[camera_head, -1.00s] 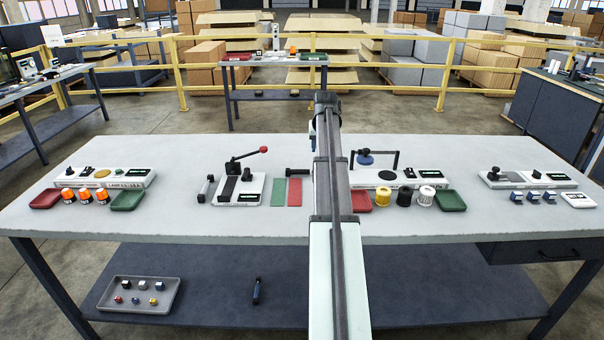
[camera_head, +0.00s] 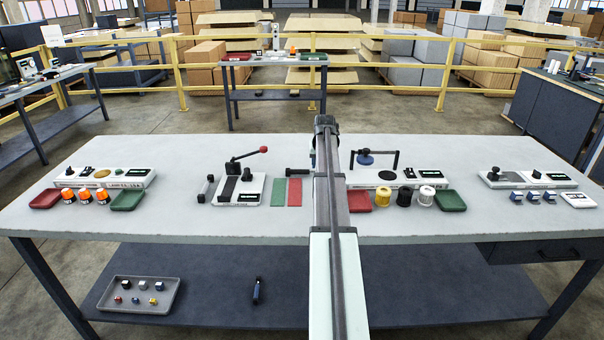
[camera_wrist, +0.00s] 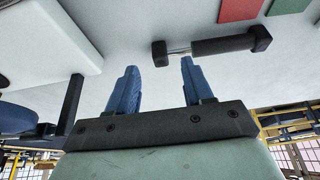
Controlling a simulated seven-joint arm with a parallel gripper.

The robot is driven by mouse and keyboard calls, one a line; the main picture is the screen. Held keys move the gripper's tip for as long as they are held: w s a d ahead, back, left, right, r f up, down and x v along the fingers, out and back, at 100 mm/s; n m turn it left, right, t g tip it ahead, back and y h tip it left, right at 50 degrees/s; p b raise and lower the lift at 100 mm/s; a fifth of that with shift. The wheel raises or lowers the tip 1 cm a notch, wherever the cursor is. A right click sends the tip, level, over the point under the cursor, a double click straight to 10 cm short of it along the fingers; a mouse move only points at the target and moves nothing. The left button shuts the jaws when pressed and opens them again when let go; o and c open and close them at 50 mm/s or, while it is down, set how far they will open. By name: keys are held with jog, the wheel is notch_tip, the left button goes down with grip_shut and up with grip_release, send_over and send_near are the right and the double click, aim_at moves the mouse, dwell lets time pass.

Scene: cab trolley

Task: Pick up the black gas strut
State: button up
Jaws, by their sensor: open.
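The black gas strut (camera_wrist: 222,46) lies on the white-grey table top in the wrist view, a thick black tube with a short silver rod and a black fitting at each end. In the head view its tube end (camera_head: 294,172) shows just left of my arm, which hides the rest. My gripper (camera_wrist: 158,66) is open with blue fingers and nothing between them. The strut's rod end shows beyond the gap between the fingertips, and its tube extends past the right finger. In the head view my gripper is mostly hidden by the arm.
A red pad (camera_head: 295,191) and a green pad (camera_head: 279,191) lie in front of the strut. A lever fixture (camera_head: 238,188) stands left, beside another strut-like part (camera_head: 206,188). The table behind is mostly clear.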

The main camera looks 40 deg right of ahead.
jog(key=x, duration=0.4)
jog(key=shift+c, duration=0.4)
grip_shut()
